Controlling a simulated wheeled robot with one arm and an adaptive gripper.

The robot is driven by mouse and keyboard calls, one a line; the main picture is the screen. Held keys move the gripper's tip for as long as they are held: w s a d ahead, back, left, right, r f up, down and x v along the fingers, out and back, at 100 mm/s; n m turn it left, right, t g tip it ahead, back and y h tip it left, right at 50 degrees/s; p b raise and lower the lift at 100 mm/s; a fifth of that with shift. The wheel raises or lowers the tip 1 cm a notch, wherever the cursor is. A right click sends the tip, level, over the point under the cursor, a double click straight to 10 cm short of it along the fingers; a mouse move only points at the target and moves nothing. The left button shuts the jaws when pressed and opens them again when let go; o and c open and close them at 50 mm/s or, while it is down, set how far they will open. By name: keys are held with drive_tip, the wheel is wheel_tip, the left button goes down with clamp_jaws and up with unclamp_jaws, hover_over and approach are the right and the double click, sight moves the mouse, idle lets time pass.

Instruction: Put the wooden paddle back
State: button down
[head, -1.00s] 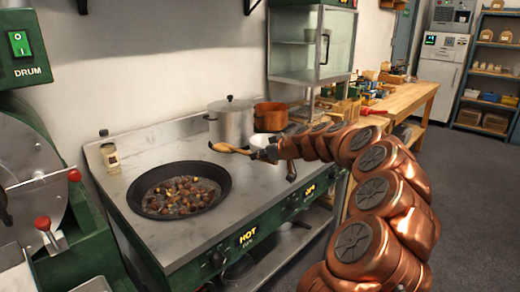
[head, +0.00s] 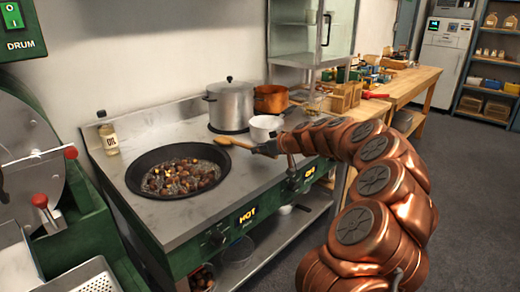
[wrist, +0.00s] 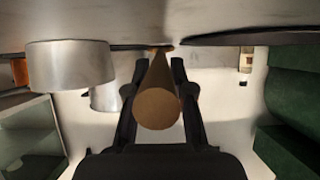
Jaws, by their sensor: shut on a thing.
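The wooden paddle (head: 234,144) is held above the stove top, to the right of the black pan, with its rounded end toward the left in the head view. My gripper (head: 266,148) is shut on its handle. In the wrist view the round handle end (wrist: 157,108) faces the camera between the two dark fingers of my gripper (wrist: 158,65). The far end of the paddle is foreshortened there. The black pan (head: 134,178) holds chestnuts and sits on the stove. No holder for the paddle can be made out.
A white pot (head: 265,130) stands just behind my gripper. A lidded steel pot (head: 231,107) and a copper pot (head: 271,99) stand farther back. An oil bottle (head: 110,140) is at the rear left. The stove top (head: 215,215) is bare in front of the pan.

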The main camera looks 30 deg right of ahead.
drive_tip(key=shift+f+b, duration=0.25)
drive_tip(key=shift+b, duration=0.1)
drive_tip(key=c, duration=0.9)
unclamp_jaws()
drive_tip(key=shift+c, duration=0.2)
drive_tip(key=v, duration=1.2)
